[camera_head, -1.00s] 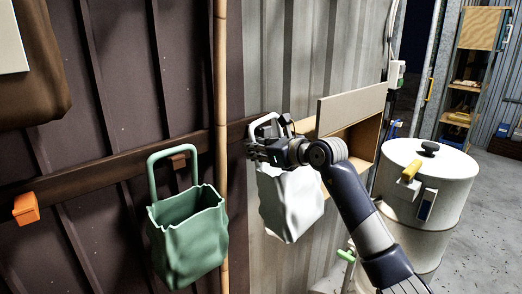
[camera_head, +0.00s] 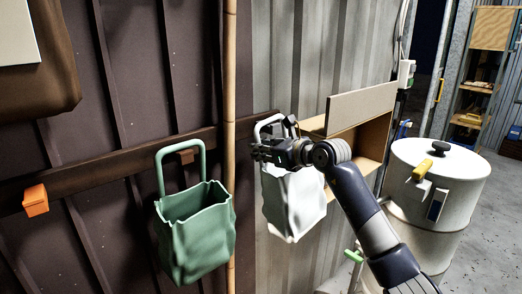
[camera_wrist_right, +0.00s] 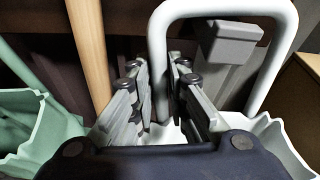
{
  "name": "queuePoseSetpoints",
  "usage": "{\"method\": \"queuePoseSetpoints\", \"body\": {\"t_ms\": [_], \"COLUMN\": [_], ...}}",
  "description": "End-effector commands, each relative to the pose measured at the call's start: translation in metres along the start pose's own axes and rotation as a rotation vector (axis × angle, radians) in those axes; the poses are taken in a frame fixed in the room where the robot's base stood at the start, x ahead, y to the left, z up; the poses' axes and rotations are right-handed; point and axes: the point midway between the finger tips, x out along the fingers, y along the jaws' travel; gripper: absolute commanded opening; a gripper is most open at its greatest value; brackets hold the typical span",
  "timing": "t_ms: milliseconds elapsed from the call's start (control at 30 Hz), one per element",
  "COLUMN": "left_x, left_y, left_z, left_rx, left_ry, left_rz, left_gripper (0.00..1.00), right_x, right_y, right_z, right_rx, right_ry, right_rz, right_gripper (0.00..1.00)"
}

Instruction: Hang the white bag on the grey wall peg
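The white bag (camera_head: 291,203) hangs upright against the corrugated wall in the head view, its handle partly hidden by my right gripper (camera_head: 262,151). In the right wrist view the fingers of my right gripper (camera_wrist_right: 160,92) stand close on both sides of one leg of the white handle (camera_wrist_right: 158,42) and appear shut on it. The grey wall peg (camera_wrist_right: 232,42) shows inside the handle loop, below its top bar. Whether the handle rests on the peg cannot be told. The peg is hidden in the head view. My left gripper is not in view.
A green bag (camera_head: 196,235) hangs to the left, beyond a bamboo pole (camera_head: 230,100). An orange peg (camera_head: 36,200) is on the wooden rail (camera_head: 100,172). A wooden box (camera_head: 360,115) and a pale drum (camera_head: 440,185) stand to the right.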

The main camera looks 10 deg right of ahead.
Motion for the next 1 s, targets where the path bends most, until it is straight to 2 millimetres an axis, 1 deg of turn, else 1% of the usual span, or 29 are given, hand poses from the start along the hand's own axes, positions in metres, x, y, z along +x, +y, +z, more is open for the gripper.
{"method": "queuePoseSetpoints", "body": {"t_ms": [33, 67, 367, 467, 533, 667, 900, 1000], "left_x": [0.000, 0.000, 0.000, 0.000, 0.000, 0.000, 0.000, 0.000], "left_y": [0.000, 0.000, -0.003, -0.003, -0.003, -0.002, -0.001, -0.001], "left_z": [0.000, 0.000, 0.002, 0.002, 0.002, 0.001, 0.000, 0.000], "left_rx": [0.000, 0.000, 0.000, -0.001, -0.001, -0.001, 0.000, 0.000], "left_ry": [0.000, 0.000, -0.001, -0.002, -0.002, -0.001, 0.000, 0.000], "left_rz": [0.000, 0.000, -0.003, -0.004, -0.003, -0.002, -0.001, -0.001], "left_gripper": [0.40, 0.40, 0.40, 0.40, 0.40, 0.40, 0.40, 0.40], "right_x": [0.000, 0.000, 0.000, -0.003, -0.009, -0.029, -0.077, -0.094], "right_y": [0.000, 0.000, 0.000, -0.001, -0.001, -0.001, -0.002, 0.000], "right_z": [0.000, 0.000, -0.001, -0.001, -0.001, -0.001, -0.001, -0.001], "right_rx": [0.000, 0.000, 0.001, 0.001, 0.001, -0.003, -0.002, -0.002], "right_ry": [0.000, 0.000, 0.002, 0.002, 0.001, 0.001, 0.001, 0.002], "right_rz": [0.000, 0.000, 0.000, 0.000, -0.001, -0.002, -0.003, -0.002], "right_gripper": [0.32, 0.36, 0.36, 0.36, 0.36, 0.36, 0.36, 0.36]}}
